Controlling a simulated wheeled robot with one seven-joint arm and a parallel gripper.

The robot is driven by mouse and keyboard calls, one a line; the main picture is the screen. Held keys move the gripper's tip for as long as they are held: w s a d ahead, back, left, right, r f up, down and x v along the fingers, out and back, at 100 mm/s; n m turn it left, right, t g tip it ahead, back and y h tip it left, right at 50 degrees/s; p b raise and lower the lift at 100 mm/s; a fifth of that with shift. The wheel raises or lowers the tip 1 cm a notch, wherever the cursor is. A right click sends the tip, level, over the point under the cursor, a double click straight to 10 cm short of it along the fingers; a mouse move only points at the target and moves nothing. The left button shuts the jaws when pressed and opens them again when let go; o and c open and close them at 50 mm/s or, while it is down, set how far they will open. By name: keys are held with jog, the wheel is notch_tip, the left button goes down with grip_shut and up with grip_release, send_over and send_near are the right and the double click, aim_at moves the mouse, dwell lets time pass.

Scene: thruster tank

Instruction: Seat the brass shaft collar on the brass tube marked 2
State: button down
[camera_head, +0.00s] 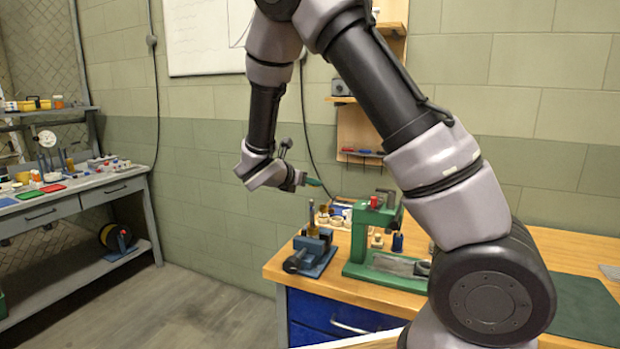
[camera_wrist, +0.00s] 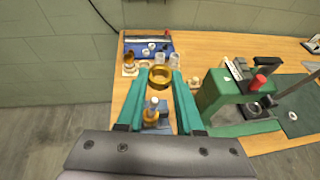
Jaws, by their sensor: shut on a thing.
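In the wrist view, the brass shaft collar (camera_wrist: 160,76) is a gold ring held between the tips of my gripper's teal fingers (camera_wrist: 161,80). My gripper is shut on it, and its opening faces the camera. A brass-coloured upright piece (camera_wrist: 151,116) with a pale top shows between the fingers, nearer the palm and below the collar. It appears to stand at the blue vise (camera_head: 313,252) on the bench. I cannot read a number 2 on it. In the head view, my gripper (camera_head: 314,183) is above the bench's left end, and the collar is too small to make out.
A green press (camera_head: 372,240) stands right of the vise. Small cups and blocks (camera_wrist: 150,62) and a blue tray (camera_wrist: 148,46) lie behind. The wooden bench (camera_head: 480,265) carries a dark green mat (camera_head: 580,310) at right. Another bench (camera_head: 70,195) stands far left.

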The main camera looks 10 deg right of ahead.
jog(key=shift+f, duration=3.3)
jog(key=shift+c, duration=2.3)
grip_release()
jog(key=shift+s, duration=0.1)
send_near(312, 202)
jog(key=shift+v, duration=1.25)
